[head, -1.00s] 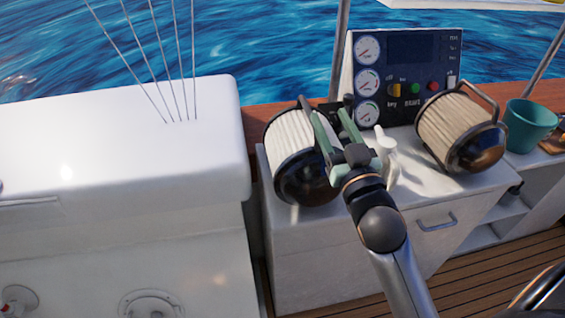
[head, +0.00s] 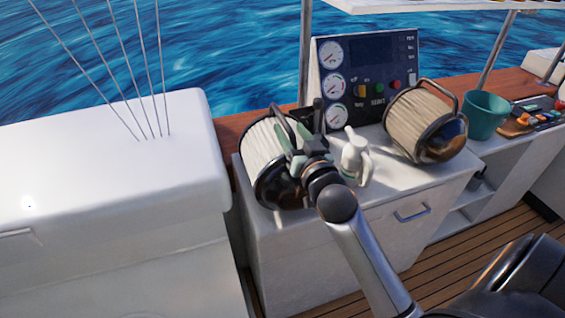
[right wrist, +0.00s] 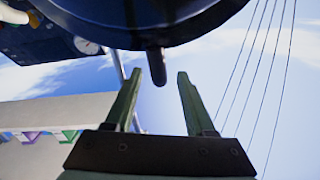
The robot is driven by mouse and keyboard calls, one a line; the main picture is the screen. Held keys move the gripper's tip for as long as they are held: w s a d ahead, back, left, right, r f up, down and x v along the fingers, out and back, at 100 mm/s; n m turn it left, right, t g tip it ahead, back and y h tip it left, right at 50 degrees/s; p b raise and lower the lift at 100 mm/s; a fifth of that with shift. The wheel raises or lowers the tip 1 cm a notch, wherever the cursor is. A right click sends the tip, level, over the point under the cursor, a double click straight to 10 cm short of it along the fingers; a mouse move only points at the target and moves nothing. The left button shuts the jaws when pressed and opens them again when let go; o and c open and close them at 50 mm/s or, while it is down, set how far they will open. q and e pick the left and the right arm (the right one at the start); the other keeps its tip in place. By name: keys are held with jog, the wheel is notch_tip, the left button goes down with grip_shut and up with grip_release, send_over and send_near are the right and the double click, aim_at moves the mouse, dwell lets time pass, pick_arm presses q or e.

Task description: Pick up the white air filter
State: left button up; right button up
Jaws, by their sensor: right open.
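The white air filter (head: 262,146) lies on the white cabinet in the head view, with pale pleats, a dark end cap and a dark handle. My right gripper (head: 299,140) is open at its right side, overlapping its handle and cap in the picture. In the right wrist view the two green fingers (right wrist: 158,88) are apart. The filter's dark round cap (right wrist: 150,22) hangs over the top of that view, and a dark stub, likely the handle, points down between the fingertips. I cannot tell whether they touch it. My left gripper is not in view.
A tan filter (head: 424,118) lies to the right on the cabinet (head: 330,237). A white spray-type bottle (head: 355,157) stands between the filters. A gauge panel (head: 368,75) stands behind. A teal cup (head: 485,115) is further right. A white box with thin rods (head: 110,165) is left.

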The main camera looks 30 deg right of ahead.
aim_at(285, 119)
jog(key=x, duration=0.5)
jog(key=shift+a+f, duration=0.1)
jog(key=shift+f, duration=0.05)
grip_shut()
dwell(1.2)
